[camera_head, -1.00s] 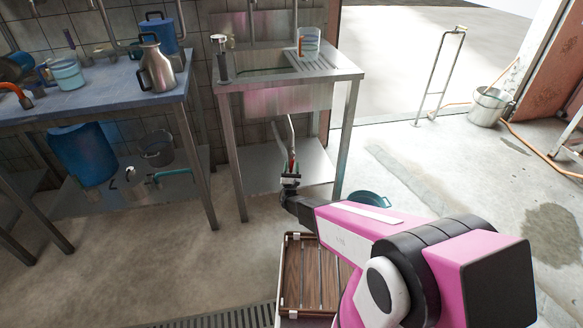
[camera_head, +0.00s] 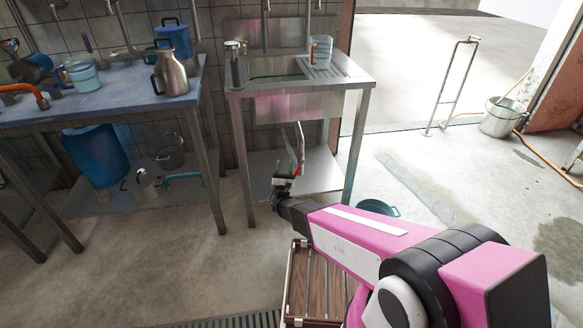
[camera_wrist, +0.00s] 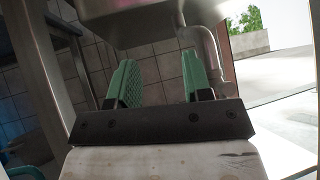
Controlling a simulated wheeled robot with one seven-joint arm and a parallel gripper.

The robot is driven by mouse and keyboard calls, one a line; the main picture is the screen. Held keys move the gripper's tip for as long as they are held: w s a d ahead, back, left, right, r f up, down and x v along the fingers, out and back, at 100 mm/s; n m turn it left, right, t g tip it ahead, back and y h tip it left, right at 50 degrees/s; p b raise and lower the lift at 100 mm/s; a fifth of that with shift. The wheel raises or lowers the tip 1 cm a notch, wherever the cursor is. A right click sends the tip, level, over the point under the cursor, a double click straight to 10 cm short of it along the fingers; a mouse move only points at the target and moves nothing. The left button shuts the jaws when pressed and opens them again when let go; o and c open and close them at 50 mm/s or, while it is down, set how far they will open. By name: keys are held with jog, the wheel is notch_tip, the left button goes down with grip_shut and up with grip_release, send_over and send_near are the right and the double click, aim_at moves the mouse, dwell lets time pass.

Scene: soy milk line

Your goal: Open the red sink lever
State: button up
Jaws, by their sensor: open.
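The steel sink (camera_head: 285,105) stands against the tiled wall, with a drain pipe (camera_head: 300,142) running down under its basin. A small red part (camera_head: 294,168), seemingly the red lever, shows at the lower end of the pipe in the head view, partly hidden by my gripper. My gripper (camera_head: 284,181) is under the sink, just beside that red part; whether it touches is too small to tell. In the wrist view its green finger pads (camera_wrist: 162,84) stand apart with nothing between them. The pipe (camera_wrist: 205,50) shows beyond the right finger there; no red lever is visible.
The sink's steel legs (camera_head: 355,145) and lower shelf (camera_head: 262,170) surround my gripper. A blue-topped table (camera_head: 120,101) stands left. A wooden slatted crate (camera_head: 318,285) and a green tub (camera_head: 377,207) are on the floor nearby. The floor at right is mostly clear.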

aim_at(298, 170)
jog(key=shift+s+a+r, duration=0.25)
jog(key=shift+s+a, duration=0.15)
jog(key=shift+s, duration=0.05)
jog(key=shift+m, duration=0.3)
jog(key=c, duration=0.7)
jog(key=shift+w+r+m+h, duration=0.1)
jog(key=shift+w+m+h, duration=0.05)
jog(key=shift+m+h, duration=0.5)
grip_shut()
jog(key=s+a+f+m+g+h, duration=0.1)
jog(key=a+f+m+g+h, duration=0.15)
jog(key=m+g, duration=0.75)
jog(key=a+f+m+g+h, duration=0.2)
jog(key=a+m+g+h, duration=0.3)
jog(key=m, duration=1)
jog(key=w+d+f+y, duration=0.1)
jog(key=w+d+f, duration=0.4)
jog(key=d, duration=0.5)
jog(key=shift+w+n+g+y, duration=0.3)
jog(key=shift+w+n+g, duration=0.1)
jog(key=shift+w, duration=0.7)
